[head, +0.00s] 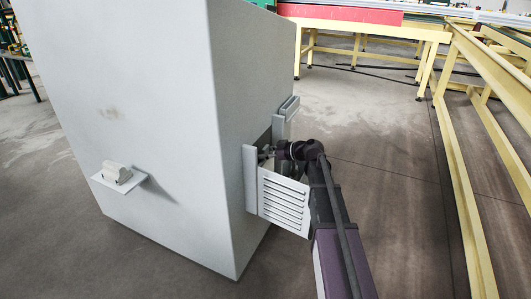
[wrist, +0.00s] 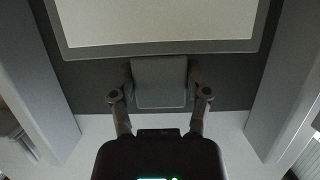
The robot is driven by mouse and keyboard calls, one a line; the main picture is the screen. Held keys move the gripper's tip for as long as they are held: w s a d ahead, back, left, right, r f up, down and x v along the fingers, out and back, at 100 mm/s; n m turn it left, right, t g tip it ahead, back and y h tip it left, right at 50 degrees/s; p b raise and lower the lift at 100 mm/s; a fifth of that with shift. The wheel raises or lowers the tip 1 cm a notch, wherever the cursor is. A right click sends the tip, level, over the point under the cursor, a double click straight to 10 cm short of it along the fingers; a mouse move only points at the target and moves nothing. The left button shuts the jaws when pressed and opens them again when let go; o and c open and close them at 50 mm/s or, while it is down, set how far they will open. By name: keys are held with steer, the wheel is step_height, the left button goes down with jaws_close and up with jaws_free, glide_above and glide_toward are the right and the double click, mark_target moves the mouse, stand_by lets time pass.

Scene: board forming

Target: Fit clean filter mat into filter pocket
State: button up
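The filter mat (wrist: 155,22) is a pale panel in a grey frame, at the top of the wrist view. A grey tab (wrist: 160,82) sticks out from its lower edge. My gripper (wrist: 161,84) has one finger on each side of this tab and appears shut on it. The filter pocket (wrist: 90,84) shows as a dark recess behind the mat, between two grey side rails. In the head view my gripper (head: 268,155) is at the pocket's opening on the cabinet side, where my arm and the pocket parts mostly hide the mat. Its seating depth cannot be told.
The tall grey cabinet (head: 160,110) fills the left. A louvred panel (head: 283,203) stands below my wrist. A small bracket (head: 117,177) with a pale object juts from the cabinet's front. Yellow rails (head: 460,160) run along the right; open floor (head: 390,200) lies between.

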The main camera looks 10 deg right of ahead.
steer(key=o, duration=0.5)
steer(key=shift+s+d+f, duration=0.1)
steer(key=shift+s+f, duration=0.1)
steer(key=shift+f, duration=0.1)
steer(key=shift+c, duration=0.2)
steer(key=shift+s, duration=0.1)
steer(key=shift+r, duration=0.1)
